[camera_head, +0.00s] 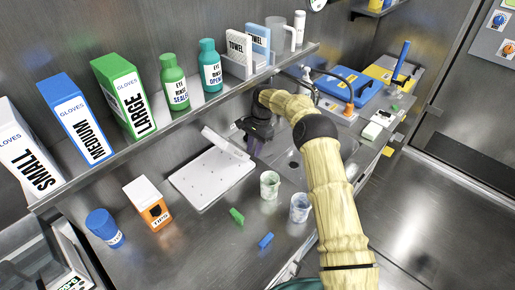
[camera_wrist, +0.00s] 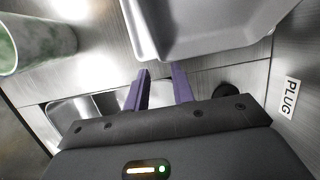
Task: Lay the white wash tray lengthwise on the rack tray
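The white wash tray (camera_head: 222,143) is narrow and long, at the back right edge of the white rack tray (camera_head: 205,180), a flat dotted panel on the counter. It looks tilted, and I cannot tell what it rests on. In the wrist view, the wash tray (camera_wrist: 205,25) fills the top, with its near end facing me. My gripper (camera_head: 252,148) points down beside the wash tray's right end. Its purple fingers (camera_wrist: 162,72) are apart, with tips close to the near rim. No object shows between them; contact with the rim is unclear.
A green-speckled cup (camera_head: 270,184) and a blue-speckled cup (camera_head: 300,207) stand right of the rack tray. Green (camera_head: 237,216) and blue (camera_head: 266,241) pieces lie in front. An orange tips box (camera_head: 155,212) stands left. A shelf (camera_head: 150,128) overhangs behind; a sink (camera_head: 288,165) lies right.

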